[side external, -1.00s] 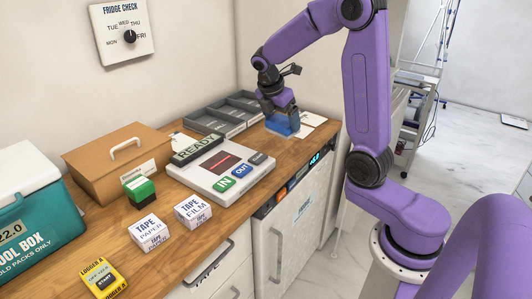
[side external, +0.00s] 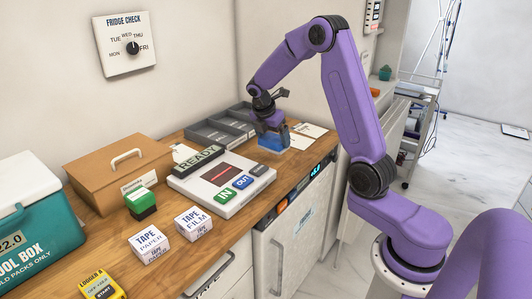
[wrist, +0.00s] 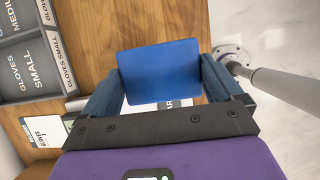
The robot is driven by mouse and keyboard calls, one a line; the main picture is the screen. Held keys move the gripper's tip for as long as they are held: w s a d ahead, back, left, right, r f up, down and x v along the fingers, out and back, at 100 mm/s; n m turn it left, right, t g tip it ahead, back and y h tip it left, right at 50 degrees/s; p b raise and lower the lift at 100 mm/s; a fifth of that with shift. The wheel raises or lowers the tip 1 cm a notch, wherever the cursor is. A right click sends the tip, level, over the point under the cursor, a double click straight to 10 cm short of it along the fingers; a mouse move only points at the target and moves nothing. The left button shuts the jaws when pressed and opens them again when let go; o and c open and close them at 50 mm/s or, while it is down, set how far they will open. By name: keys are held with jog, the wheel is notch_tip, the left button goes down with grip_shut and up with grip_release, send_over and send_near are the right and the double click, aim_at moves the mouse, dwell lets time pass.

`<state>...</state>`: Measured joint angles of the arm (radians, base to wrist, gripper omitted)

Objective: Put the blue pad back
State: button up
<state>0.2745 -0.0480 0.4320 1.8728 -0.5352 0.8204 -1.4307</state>
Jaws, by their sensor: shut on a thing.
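The blue pad (side external: 272,143) is a blue block held at the end of my arm, low over the far right of the wooden counter. My gripper (side external: 270,126) is shut on it from above. In the wrist view the blue pad (wrist: 160,72) sits between the two fingers, its flat blue face toward the camera. I cannot tell whether its underside touches the counter. A white card (side external: 308,130) lies on the counter just right of the pad; in the wrist view the pad covers most of a lettered white card.
A grey divided glove tray (side external: 205,135) stands against the wall, left of the pad. The READY device (side external: 222,178) lies nearer, with a brown case (side external: 118,178), a green stamp (side external: 141,203) and tape boxes (side external: 150,245) further left. The counter's front edge is close to the pad.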

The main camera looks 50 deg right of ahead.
aim_at(266, 144)
jog(key=w+f, duration=0.1)
jog(key=w+d+f, duration=0.1)
jog(key=f, duration=0.1)
jog(key=w+f, duration=0.1)
jog(key=f, duration=0.1)
jog(key=shift+w+d, duration=0.25)
jog(key=shift+w, duration=0.1)
jog(key=shift+f, duration=1.45)
jog(key=shift+f, duration=0.1)
jog(key=o, duration=0.6)
